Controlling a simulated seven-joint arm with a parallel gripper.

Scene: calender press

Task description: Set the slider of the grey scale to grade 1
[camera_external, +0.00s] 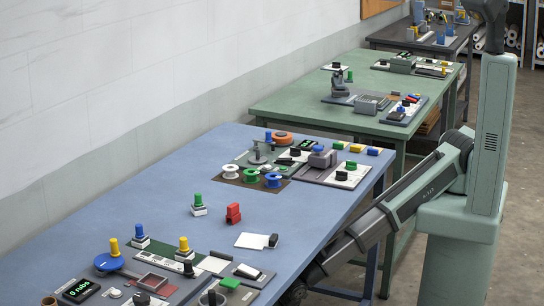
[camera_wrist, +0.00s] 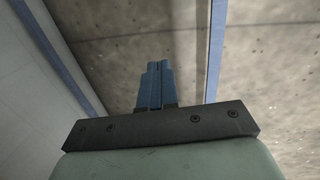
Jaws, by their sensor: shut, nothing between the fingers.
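In the wrist view, my gripper (camera_wrist: 154,66) has its two blue fingers together, with nothing between them. Bare concrete floor lies beyond the fingertips. In the external view the gripper is hidden; my arm runs down past the right edge of the blue table. I cannot surely tell the grey scale or its slider at this size. A strip with a pale section (camera_external: 213,264) and a black knob (camera_external: 188,269) beside it lie among the devices at the front of the blue table. No grade marks are readable.
The blue table (camera_external: 140,205) has a clear middle left part. Dials and small devices crowd the front. Spools (camera_external: 250,175) sit farther back. A green table (camera_external: 290,108) stands behind.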

